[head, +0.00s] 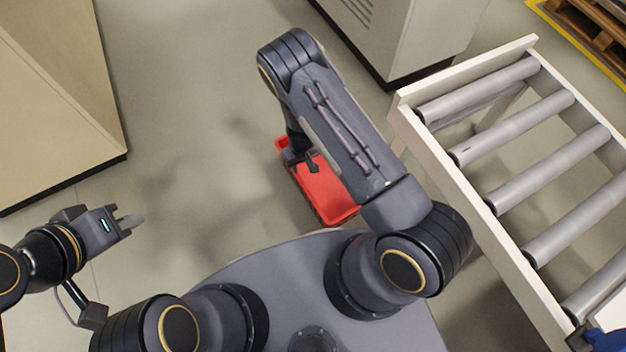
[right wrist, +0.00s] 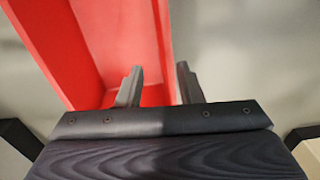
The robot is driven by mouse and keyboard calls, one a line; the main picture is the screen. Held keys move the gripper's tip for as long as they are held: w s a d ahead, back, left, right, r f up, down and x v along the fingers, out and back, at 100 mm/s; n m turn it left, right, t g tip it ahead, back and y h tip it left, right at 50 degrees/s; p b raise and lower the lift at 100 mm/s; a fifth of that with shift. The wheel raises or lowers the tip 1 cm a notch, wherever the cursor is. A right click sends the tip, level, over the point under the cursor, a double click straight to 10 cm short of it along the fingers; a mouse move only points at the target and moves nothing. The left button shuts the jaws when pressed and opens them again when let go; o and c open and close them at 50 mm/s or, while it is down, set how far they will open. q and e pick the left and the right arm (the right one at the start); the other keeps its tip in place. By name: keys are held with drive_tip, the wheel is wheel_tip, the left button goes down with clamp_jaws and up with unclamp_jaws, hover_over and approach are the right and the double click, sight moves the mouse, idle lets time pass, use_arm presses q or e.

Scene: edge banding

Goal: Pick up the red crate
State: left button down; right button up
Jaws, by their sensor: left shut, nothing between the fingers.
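The red crate (head: 322,188) sits on the floor in front of my base, partly hidden under my right arm in the head view. It also shows in the right wrist view (right wrist: 115,45), where its inside and one wall fill the upper left. My right gripper (right wrist: 158,82) is at the crate's far end, fingers apart, with a crate wall between them. A gap seems to remain beside the wall; I cannot tell whether either finger touches it. My left gripper (head: 130,219) is shut and empty, away to the left above the floor.
A roller conveyor (head: 440,170) with a pale frame stands to the right, close to my right arm. A grey cabinet (head: 400,40) stands behind the crate. A beige cabinet (head: 60,90) is at the left. The floor between the left cabinet and the crate is clear.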

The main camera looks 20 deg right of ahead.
sight(301, 180)
drive_tip(key=shift+n, duration=0.3)
drive_tip(key=f+b, duration=0.1)
drive_tip(key=f, duration=0.2)
drive_tip(key=s+f+b, duration=0.1)
drive_tip(key=f, duration=0.3)
drive_tip(key=f+b, duration=0.2)
drive_tip(key=f, duration=0.2)
drive_tip(key=shift+s+a+f, duration=0.2)
drive_tip(key=shift+a, duration=0.15)
drive_tip(key=shift+c, duration=0.3)
clamp_jaws()
drive_tip(key=shift+r, duration=0.1)
